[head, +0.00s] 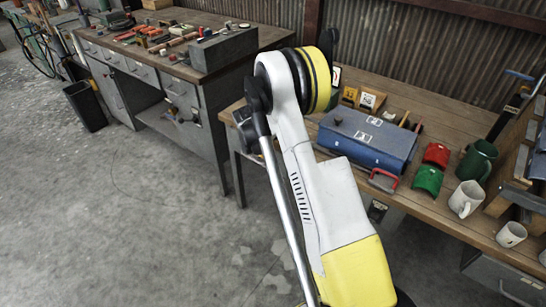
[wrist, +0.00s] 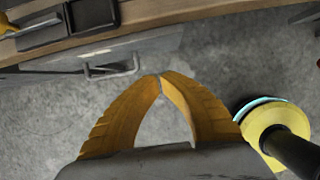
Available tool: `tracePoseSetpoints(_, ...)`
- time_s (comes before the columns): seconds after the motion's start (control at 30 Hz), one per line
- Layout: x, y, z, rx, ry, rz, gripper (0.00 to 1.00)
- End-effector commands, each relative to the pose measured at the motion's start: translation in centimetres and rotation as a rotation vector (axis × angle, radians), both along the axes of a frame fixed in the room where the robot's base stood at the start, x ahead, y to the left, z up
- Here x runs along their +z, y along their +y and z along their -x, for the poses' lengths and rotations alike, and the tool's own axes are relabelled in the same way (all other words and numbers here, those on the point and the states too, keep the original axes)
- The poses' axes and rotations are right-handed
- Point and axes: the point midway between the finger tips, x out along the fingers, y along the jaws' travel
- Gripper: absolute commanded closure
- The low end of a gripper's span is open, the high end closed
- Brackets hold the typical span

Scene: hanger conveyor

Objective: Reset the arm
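My gripper (wrist: 160,77) shows in the wrist view as two curved yellow fingers. Their tips meet and nothing is between them, so it is shut and empty. It points at a grey drawer front with a metal handle (wrist: 112,69), under a wooden table edge (wrist: 140,22), with concrete floor around. In the head view my white and yellow arm is raised in the middle of the picture. It covers part of the workbench (head: 440,110). I cannot make out my gripper's fingers in that view.
The right bench holds a blue toolbox (head: 367,138), red and green pieces (head: 428,180), a green jug (head: 477,160) and white mugs (head: 465,198). A tool-covered bench (head: 215,70) and a black bin (head: 85,105) stand at the left. The floor (head: 130,210) in front is clear.

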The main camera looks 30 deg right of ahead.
Motion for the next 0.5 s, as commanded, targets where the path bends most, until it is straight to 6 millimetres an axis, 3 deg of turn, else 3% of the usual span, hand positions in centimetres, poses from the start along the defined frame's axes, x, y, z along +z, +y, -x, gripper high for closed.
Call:
tracePoseSetpoints(0.03, 1.6, 0.5, 0.1, 0.002, 0.0, 0.0, 1.0)
tracePoseSetpoints(0.2, 4.1, 1.4, 0.5, 0.0, -0.001, 0.0, 1.0)
tracePoseSetpoints(0.5, 5.1, 1.9, 0.7, 0.0, 0.0, 0.0, 1.0)
